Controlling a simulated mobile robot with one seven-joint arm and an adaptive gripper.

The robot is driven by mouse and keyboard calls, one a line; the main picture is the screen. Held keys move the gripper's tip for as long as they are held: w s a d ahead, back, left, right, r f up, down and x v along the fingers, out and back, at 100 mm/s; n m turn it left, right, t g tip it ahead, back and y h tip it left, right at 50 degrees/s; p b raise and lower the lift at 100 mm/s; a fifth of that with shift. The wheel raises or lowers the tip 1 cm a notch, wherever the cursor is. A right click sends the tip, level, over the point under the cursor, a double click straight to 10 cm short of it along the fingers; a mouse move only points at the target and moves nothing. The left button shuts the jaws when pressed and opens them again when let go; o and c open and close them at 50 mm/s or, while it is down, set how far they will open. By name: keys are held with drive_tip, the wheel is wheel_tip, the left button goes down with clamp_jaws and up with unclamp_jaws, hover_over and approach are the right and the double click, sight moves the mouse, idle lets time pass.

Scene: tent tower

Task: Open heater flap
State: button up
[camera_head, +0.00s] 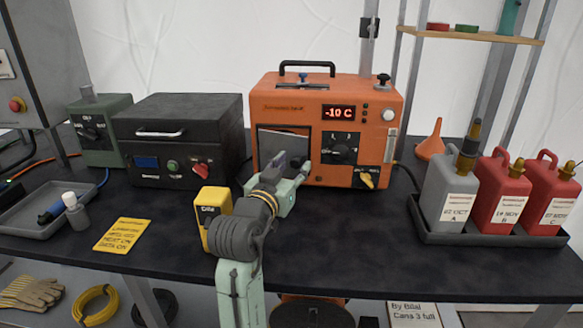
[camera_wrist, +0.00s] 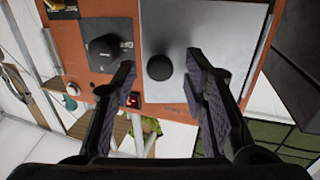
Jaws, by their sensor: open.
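The orange heater (camera_head: 335,95) stands on the dark table and its display reads -10 C. Its grey metal flap (camera_head: 270,142) is on the left of the front face, partly hidden by my gripper (camera_head: 296,168). In the wrist view the flap (camera_wrist: 215,45) looks flat against the orange face, with a round black knob (camera_wrist: 160,67) near one edge. My gripper (camera_wrist: 160,70) is open, with one fingertip on each side of the knob. Gaps show between knob and fingers; depth contact cannot be told.
A black dial (camera_head: 341,151) and a yellow switch (camera_head: 367,180) are right of the flap. A black box (camera_head: 180,130) stands left of the heater. A yellow block (camera_head: 213,215) stands beside my arm. Jerrycans in a tray (camera_head: 470,238) stand at right.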

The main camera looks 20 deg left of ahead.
drive_tip(key=s, duration=1.2)
drive_tip(key=shift+c, duration=0.4)
